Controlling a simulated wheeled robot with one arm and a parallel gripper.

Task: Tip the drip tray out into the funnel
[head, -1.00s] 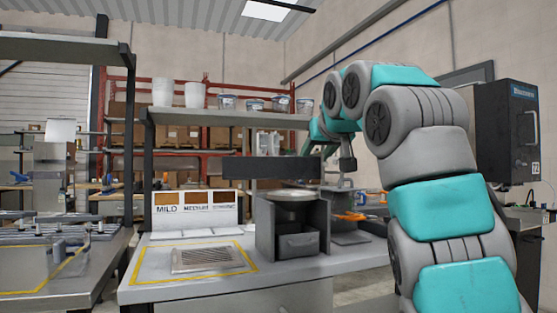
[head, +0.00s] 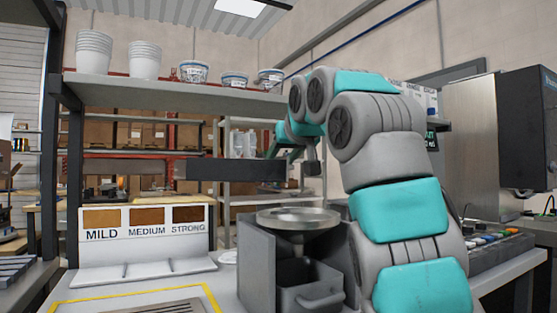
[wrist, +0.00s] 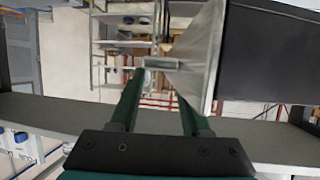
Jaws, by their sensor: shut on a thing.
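The drip tray (head: 232,170) is a long dark grey box, seen side-on and roughly level in the head view. It is in the air, above and left of the funnel in the picture. My gripper (head: 287,168) is at its right end. In the wrist view the fingers of my gripper (wrist: 160,92) are shut on a grip at the tray's pale grey end wall (wrist: 205,55). The tray's inside is hidden. The funnel (head: 298,216) is a wide round metal dish with a cone below it, on a dark grey box with a handled drawer (head: 312,296).
A shelf (head: 170,91) with white cup stacks (head: 94,52) and several bowls runs above the tray. A MILD, MEDIUM, STRONG card (head: 145,232) stands behind left. A yellow-edged grate (head: 165,306) lies on the counter. A dark machine (head: 530,130) stands at the right.

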